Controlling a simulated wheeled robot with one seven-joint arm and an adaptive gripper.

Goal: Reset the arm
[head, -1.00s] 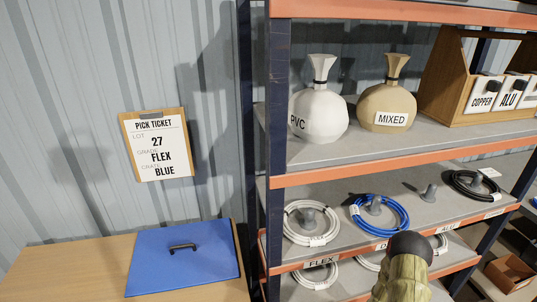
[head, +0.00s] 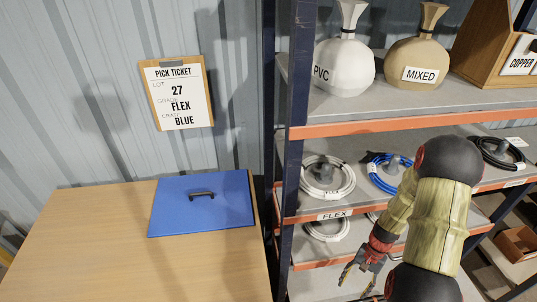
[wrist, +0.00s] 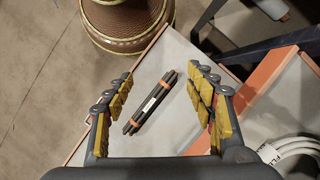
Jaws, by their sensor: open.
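My gripper (head: 364,266) is in front of the lower part of the shelf rack in the head view, pointing down and to the left at the end of my bent arm. In the wrist view my gripper (wrist: 165,98) has its yellow-padded fingers spread wide. A bundle of dark rods (wrist: 150,103) with orange bands and a white label lies on a grey surface below, seen between the fingers. No object is held.
The rack's blue upright (head: 291,150) and orange shelf edge (head: 400,122) are close to my arm. White coil (head: 345,180) and blue coil (head: 378,178) sit on pegs. A blue lid (head: 205,215) lies on the wooden table (head: 90,240). The pick ticket (head: 178,93) reads 27, FLEX, BLUE.

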